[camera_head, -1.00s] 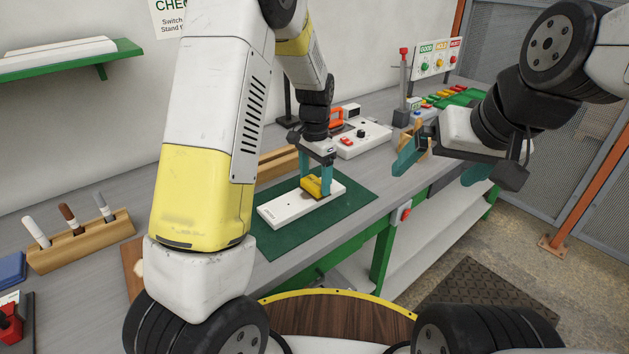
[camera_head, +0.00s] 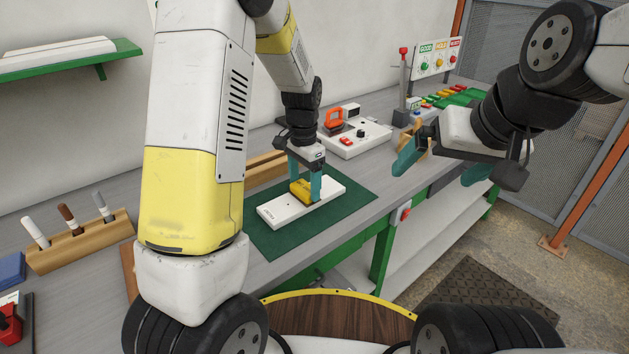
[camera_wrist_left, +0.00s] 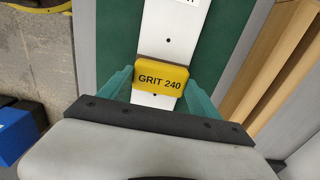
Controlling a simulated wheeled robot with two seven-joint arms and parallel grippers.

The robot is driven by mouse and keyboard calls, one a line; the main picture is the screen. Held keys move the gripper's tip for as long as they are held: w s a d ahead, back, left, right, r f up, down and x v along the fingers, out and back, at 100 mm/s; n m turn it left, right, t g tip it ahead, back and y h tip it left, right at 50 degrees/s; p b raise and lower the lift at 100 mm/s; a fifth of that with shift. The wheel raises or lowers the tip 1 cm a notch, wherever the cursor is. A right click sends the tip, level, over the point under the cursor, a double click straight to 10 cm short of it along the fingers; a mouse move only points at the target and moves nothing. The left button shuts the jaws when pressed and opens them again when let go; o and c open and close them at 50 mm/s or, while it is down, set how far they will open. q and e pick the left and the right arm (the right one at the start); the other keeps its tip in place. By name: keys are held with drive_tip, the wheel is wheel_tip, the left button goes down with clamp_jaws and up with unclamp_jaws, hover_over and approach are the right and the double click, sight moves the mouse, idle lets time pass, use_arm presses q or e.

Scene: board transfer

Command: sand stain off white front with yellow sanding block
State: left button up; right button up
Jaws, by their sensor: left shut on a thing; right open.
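The white front (camera_head: 275,211) lies flat on a green mat (camera_head: 354,197) on the workbench. My left gripper (camera_head: 304,188) is shut on the yellow sanding block (camera_head: 301,188), which sits on the white front around its middle. In the left wrist view the block (camera_wrist_left: 161,77) reads "GRIT 240", and the teal fingers of my left gripper (camera_wrist_left: 160,90) are at its two sides. The white front (camera_wrist_left: 168,25) runs beneath it there, with small dark holes. No stain shows; the block and gripper may hide it. My right gripper (camera_head: 440,163) is open and empty above the bench's right part.
A white box with an orange-handled tool (camera_head: 334,120) stands behind the mat. A wooden rack of several handled tools (camera_head: 82,241) is at left. A wooden rail (camera_head: 265,167) lies behind the mat. A sign board with buttons (camera_head: 440,57) stands far back.

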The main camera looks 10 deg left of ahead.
use_arm(q)
drive_tip(key=shift+s+a+f, duration=0.15)
drive_tip(key=shift+s+a, duration=0.25)
drive_tip(key=shift+s, duration=0.1)
drive_tip(key=shift+w+r, duration=0.1)
drive_tip(key=shift+r, duration=3.5)
drive_tip(key=shift+f, duration=3.05)
drive_tip(key=shift+f, duration=0.4)
